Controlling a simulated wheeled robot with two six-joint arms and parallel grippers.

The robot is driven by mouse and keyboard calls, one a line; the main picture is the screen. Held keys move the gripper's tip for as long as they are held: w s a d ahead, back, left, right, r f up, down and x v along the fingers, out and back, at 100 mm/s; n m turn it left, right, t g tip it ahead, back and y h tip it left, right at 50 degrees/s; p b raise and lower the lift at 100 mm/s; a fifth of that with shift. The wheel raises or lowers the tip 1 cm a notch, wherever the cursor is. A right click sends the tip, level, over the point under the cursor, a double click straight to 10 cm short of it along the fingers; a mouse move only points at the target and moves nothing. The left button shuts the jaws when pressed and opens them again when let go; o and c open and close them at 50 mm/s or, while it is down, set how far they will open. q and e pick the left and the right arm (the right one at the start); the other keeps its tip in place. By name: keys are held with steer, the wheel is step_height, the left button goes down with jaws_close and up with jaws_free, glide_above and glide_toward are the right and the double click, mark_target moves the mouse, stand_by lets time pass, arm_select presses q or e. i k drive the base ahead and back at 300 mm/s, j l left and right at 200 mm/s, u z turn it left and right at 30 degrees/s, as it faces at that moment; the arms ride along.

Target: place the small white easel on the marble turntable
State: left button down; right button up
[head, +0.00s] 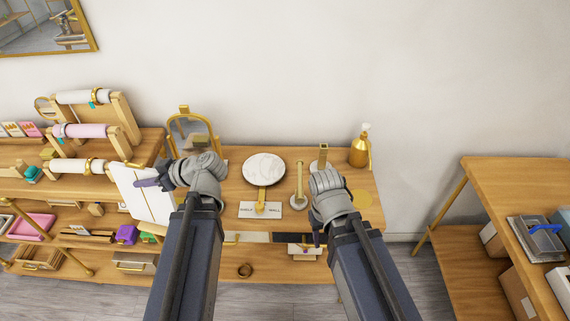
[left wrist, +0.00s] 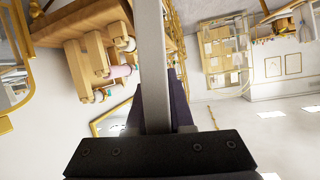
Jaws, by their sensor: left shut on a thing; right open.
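The small white easel (head: 146,205) is a pale upright panel with a light wooden edge, left of the counter's middle. My left gripper (head: 150,184) is shut on it and holds it tilted, in front of the roll stand. In the left wrist view a pale grey strip (left wrist: 152,60) runs between the dark fingers, apparently the easel seen edge-on. The round white marble turntable (head: 264,166) stands on the counter to the right of the easel, with its top bare. My right gripper (head: 318,236) is open and points down near the counter's front edge, right of the turntable.
A roll stand (head: 122,120) is behind the easel. A round gold mirror (head: 190,128) stands left of the turntable. A small sign (head: 260,210), a gold-topped post (head: 299,185) and an amber bottle (head: 360,147) stand around it. A separate table (head: 510,180) is at far right.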

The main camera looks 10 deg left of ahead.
mark_target(264, 167)
steer(key=i+l, duration=0.2)
steer(key=l, duration=0.15)
steer(key=i+l, duration=0.2)
steer(key=l, duration=0.15)
steer(key=i+l, duration=0.15)
steer(key=l, duration=0.25)
steer(key=i+l, duration=0.2)
steer(key=l, duration=0.15)
